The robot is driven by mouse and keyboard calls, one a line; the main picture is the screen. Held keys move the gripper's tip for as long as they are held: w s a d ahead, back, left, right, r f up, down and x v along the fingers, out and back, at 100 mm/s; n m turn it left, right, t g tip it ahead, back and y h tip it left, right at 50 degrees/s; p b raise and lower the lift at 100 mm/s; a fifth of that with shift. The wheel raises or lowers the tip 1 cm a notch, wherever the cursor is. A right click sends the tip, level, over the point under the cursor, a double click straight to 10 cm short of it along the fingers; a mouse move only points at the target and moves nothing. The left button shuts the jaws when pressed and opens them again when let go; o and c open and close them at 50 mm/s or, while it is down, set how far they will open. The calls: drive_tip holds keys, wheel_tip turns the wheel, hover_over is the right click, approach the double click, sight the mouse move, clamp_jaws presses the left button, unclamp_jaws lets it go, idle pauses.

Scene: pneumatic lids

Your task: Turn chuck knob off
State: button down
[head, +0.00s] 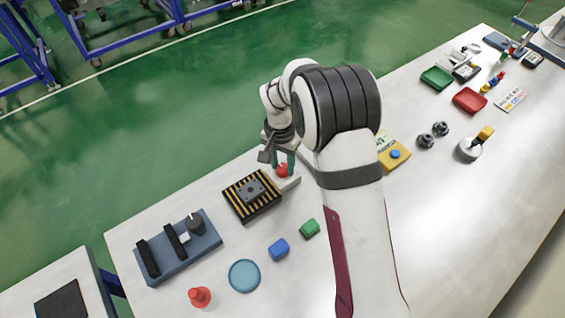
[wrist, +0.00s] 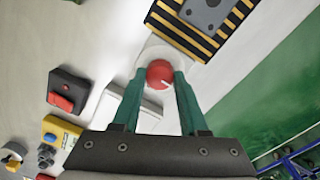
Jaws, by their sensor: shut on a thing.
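The red round knob (head: 282,170) stands on a small white base (head: 288,183) near the table's far edge. The chuck plate (head: 237,186), striped black and yellow with a grey block, lies next to the base.
A blue-grey fixture (head: 207,238) with black bars stands left. A green block (head: 310,228), blue block (head: 278,249), blue disc (head: 244,276) and red peg (head: 199,297) lie in front. A black box with a red switch (wrist: 62,102) shows in the wrist view.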

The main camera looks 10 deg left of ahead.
sight(280, 166)
drive_tip(key=shift+c, duration=2.2)
unclamp_jaws()
wheel_tip(280, 166, up, 16)
drive_tip(key=shift+a, duration=0.3)
drive_tip(key=shift+w+f, duration=0.1)
drive_tip(key=s+d+r, duration=0.5)
drive_tip(key=s+d, duration=0.3)
drive_tip(key=s+d+f+m+y, duration=0.1)
drive_tip(key=s+d, duration=0.2)
drive_tip(key=s, duration=0.7)
drive_tip(key=s+d+f+m+y, duration=0.1)
drive_tip(key=s+d+f, duration=0.1)
drive_tip(key=s, duration=0.8)
drive_tip(key=shift+s+d+f, duration=0.15)
drive_tip(key=shift+d+f, duration=0.15)
drive_tip(key=shift+d, duration=0.4)
